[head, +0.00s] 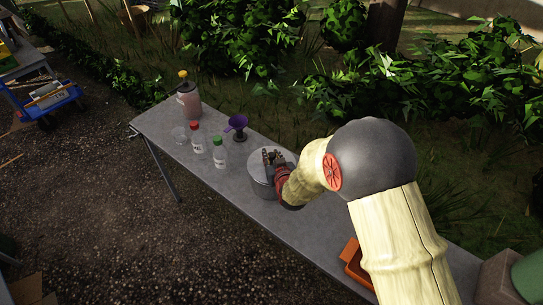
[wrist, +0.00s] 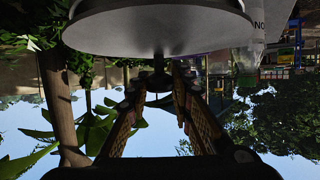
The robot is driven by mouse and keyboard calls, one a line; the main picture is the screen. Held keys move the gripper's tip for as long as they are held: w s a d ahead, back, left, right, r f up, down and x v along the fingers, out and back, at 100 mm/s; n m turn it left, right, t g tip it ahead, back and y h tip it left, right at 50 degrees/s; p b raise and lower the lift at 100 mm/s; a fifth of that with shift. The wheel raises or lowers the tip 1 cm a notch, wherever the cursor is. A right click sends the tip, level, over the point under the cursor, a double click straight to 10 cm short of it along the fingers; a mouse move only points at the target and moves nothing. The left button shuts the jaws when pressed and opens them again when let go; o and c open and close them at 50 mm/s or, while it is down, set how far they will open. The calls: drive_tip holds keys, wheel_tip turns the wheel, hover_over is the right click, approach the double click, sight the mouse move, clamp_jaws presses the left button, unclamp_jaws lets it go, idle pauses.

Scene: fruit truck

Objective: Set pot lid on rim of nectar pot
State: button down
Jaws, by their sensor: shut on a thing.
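The nectar pot (head: 261,185) is a grey metal cylinder on the table. The pot lid (head: 286,157) is a flat grey disc at the pot's top, and it also shows large in the wrist view (wrist: 155,32). My gripper (head: 272,157) is above the lid. In the wrist view, which looks upside down, my gripper's fingers (wrist: 157,88) are shut on the lid's dark knob (wrist: 157,76). I cannot tell whether the lid touches the rim all round or sits slightly above it; the far rim is partly hidden.
An orange tray (head: 354,262) lies near my arm. Bushes (head: 430,95) stand behind.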

drive_tip(key=shift+f+b, duration=0.5)
drive_tip(key=shift+f, duration=0.05)
drive_tip(key=c, duration=1.6)
unclamp_jaws()
drive_tip(key=shift+o, duration=0.5)
drive_tip(key=v, duration=1.2)
drive_tip(key=shift+f, duration=0.15)
